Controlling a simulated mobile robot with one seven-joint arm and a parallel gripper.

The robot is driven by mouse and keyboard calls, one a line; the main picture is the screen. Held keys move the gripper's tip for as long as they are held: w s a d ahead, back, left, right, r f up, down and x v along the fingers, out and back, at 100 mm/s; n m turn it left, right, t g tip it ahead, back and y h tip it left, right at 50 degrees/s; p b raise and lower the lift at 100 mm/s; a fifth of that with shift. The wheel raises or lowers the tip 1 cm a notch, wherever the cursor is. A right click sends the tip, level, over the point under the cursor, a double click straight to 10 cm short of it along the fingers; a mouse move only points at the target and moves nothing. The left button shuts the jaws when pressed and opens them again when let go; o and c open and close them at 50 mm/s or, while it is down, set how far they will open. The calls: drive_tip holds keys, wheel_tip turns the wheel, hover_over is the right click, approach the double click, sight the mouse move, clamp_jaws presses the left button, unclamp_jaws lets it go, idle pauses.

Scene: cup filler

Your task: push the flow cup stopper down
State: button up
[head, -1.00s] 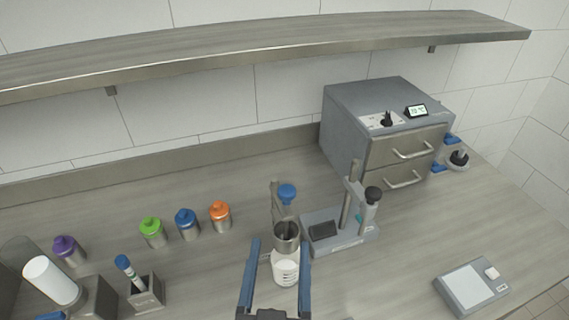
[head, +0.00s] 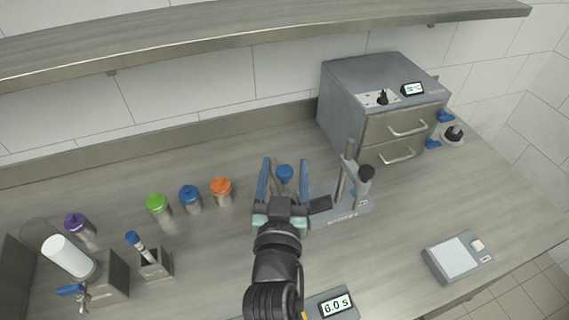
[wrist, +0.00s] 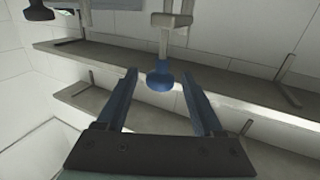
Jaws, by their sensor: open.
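The flow cup stopper's round blue knob (head: 285,172) shows between the two blue fingers of my gripper (head: 284,163) in the head view. My gripper is open, one finger to each side of the knob. In the wrist view the blue knob (wrist: 160,78) sits between the fingertips of my gripper (wrist: 159,73), with a gap on both sides. The knob joins a metal stem and arm (wrist: 170,20). The flow cup and the white bottle are hidden behind my gripper and wrist in the head view.
Green (head: 158,205), blue (head: 190,198) and orange (head: 222,191) capped pots stand left. A timer display (head: 336,306) is at the front.

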drive_tip(key=shift+w, duration=0.15)
clamp_jaws()
idle(0.4)
idle(1.0)
